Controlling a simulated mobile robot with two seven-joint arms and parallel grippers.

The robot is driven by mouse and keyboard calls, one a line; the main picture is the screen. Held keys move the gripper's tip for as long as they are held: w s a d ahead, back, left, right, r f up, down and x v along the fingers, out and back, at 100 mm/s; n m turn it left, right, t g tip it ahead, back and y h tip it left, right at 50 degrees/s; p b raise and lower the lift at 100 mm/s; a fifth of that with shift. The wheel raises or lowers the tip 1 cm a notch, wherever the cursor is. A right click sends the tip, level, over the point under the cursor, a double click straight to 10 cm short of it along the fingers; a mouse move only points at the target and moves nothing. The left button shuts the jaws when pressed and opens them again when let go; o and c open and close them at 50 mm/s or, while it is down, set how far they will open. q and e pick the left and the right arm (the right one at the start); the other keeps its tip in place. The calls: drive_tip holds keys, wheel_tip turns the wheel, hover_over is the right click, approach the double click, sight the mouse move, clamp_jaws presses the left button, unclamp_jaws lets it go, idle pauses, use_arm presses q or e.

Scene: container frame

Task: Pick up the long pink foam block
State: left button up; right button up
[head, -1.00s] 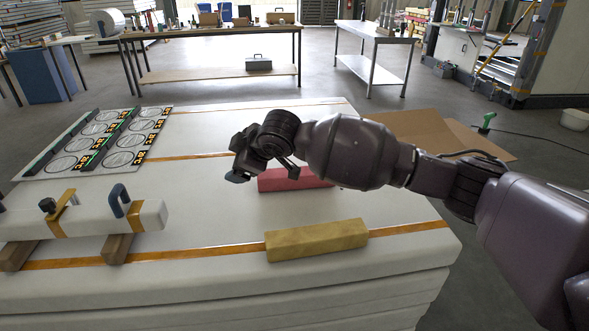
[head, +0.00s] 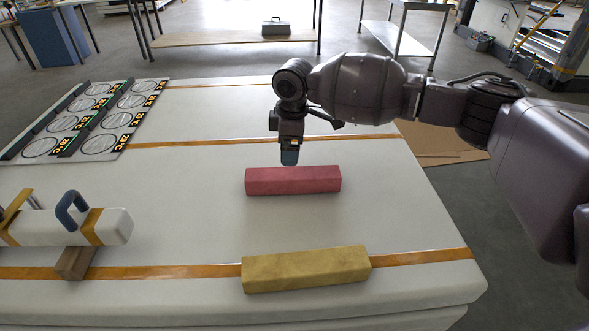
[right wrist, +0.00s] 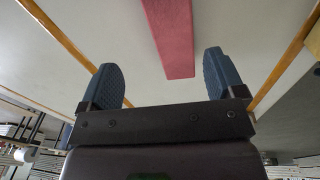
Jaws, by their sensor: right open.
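The long pink foam block (head: 292,182) lies flat on the white padded table (head: 200,200), roughly left to right. My right gripper (head: 289,160) points down just behind and above the block in the head view. My left gripper is not in view.
A yellow foam block (head: 305,270) lies nearer on the table. A clamped white bar (head: 100,227) rests on a wooden support at left. A panel with round dials (head: 100,115) lies at far left. The table between them is clear.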

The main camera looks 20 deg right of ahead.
sight(293, 173)
drive_tip(key=shift+s+d+g, duration=0.3)
drive_tip(key=shift+s+g, duration=0.1)
drive_tip(key=shift+g, duration=0.1)
drive_tip(key=shift+s+d+n, duration=0.1)
drive_tip(key=shift+s+n, duration=0.15)
drive_tip(key=shift+n, duration=0.05)
drive_tip(key=shift+s+f, duration=0.2)
wheel_tip(293, 173, down, 5)
drive_tip(key=shift+w+r+b, duration=0.1)
drive_tip(key=shift+r+b, duration=0.05)
drive_tip(key=shift+b, duration=0.45)
drive_tip(key=shift+f, duration=0.65)
drive_tip(key=f, duration=0.1)
drive_tip(key=f+b, duration=0.1)
drive_tip(key=f, duration=0.1)
drive_tip(key=shift+w+a+f, duration=0.2)
drive_tip(key=shift+f, duration=0.55)
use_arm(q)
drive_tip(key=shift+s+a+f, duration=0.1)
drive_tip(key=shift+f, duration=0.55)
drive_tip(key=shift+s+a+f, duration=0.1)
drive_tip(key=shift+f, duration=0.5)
use_arm(e)
drive_tip(key=shift+r, duration=0.1)
